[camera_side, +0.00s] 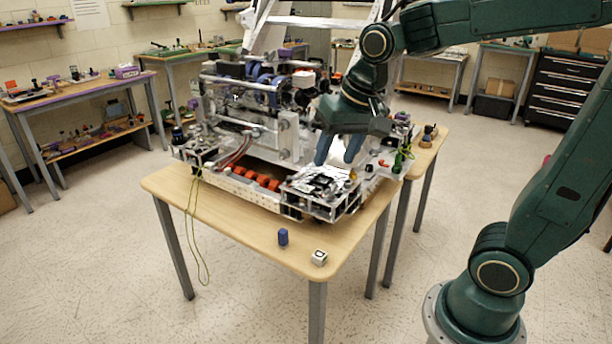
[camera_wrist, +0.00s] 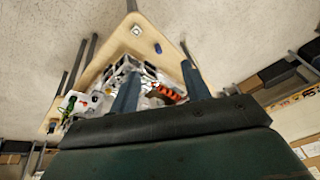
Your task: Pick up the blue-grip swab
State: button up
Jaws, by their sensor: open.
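A small dark blue upright cylinder (camera_side: 283,237) stands on the bare front part of the wooden table. It is the only loose blue piece I see there and may be the swab's blue grip; no swab tip can be made out. It also shows as a small blue piece in the wrist view (camera_wrist: 158,48). My gripper (camera_side: 338,158) is open, with two blue fingers pointing down over the right part of the robot machine, well behind and above the cylinder. In the wrist view the gripper (camera_wrist: 160,74) has nothing visible between its fingertips.
A white cube (camera_side: 319,257) with a dark mark sits right of the cylinder near the table's (camera_side: 235,236) front corner. The large machine (camera_side: 245,120) with orange rollers (camera_side: 258,179) fills the table's back. A yellow-green cord (camera_side: 191,240) hangs off the left edge.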

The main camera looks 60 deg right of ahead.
jog(key=w+d+f+m+g, duration=0.1)
jog(key=w+d+f+m, duration=0.15)
jog(key=w, duration=0.45)
jog(key=m+g, duration=0.3)
jog(key=m, duration=0.7)
send_over(282, 231)
notch_tip(282, 231, down, 21)
jog(key=shift+f, duration=0.1)
jog(key=shift+f, duration=4.2)
jog(key=shift+f, duration=2.6)
